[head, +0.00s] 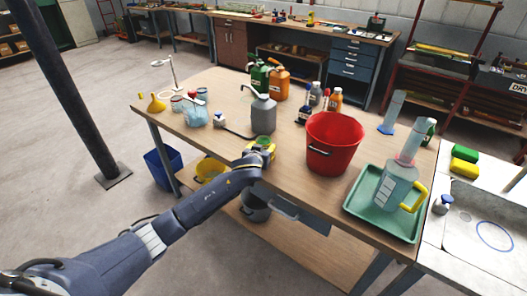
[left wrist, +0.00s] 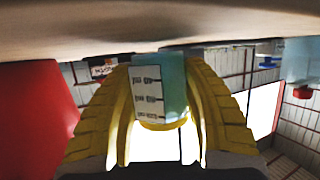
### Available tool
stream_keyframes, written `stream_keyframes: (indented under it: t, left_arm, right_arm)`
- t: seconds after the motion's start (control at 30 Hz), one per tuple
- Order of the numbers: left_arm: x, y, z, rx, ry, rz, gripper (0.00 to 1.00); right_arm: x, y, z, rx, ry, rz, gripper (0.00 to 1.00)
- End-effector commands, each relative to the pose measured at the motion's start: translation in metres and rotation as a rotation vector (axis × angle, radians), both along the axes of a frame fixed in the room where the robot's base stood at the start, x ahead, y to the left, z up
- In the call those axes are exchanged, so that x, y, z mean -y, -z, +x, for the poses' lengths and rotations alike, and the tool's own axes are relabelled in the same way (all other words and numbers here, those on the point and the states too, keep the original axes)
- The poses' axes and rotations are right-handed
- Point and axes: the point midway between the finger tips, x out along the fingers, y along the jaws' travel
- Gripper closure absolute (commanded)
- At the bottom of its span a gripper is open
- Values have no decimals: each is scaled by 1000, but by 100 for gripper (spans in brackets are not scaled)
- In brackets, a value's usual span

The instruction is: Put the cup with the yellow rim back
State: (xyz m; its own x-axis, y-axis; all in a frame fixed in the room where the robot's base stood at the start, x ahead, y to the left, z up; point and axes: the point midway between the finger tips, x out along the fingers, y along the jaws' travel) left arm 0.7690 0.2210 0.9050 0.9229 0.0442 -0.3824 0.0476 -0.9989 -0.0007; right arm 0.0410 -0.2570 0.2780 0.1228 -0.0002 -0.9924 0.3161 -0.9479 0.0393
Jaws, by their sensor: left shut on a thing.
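My left gripper (head: 262,148) is at the near edge of the wooden table, in front of the grey jerrycan. Its yellow fingers, also in the left wrist view (left wrist: 158,130), are shut on the cup with the yellow rim (left wrist: 172,80). The cup is teal with a white printed label. In the left wrist view the picture is upside down, with the table (left wrist: 150,22) at the top and the yellow rim low. In the head view only a little green of the cup (head: 263,140) shows. I cannot tell whether it touches the table. My right gripper is not in view.
A red bucket (head: 334,142) stands right of my left gripper. A green tray (head: 352,207) holds a clear jug (head: 393,188) with a yellow handle. A grey jerrycan (head: 264,115) stands just behind my gripper. A yellow funnel (head: 156,103) and glassware (head: 194,115) stand at the left.

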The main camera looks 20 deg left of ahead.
Motion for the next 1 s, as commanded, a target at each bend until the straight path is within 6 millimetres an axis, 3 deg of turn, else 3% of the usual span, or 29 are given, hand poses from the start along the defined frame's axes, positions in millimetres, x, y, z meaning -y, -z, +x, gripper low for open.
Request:
stream_keyframes:
  t: [0.57, 0.6, 0.77, 1.0]
  left_arm:
    - [0, 12, 0, 0, 1, 0, 86]
    - [0, 12, 0, 0, 1, 0, 51]
    - [0, 12, 0, 0, 1, 0, 33]
    - [0, 11, 0, 1, 1, 0, 32]
  right_arm:
    - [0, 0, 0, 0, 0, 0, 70]
    - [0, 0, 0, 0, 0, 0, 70]
    - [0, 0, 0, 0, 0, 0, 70]
    - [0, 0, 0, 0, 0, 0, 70]
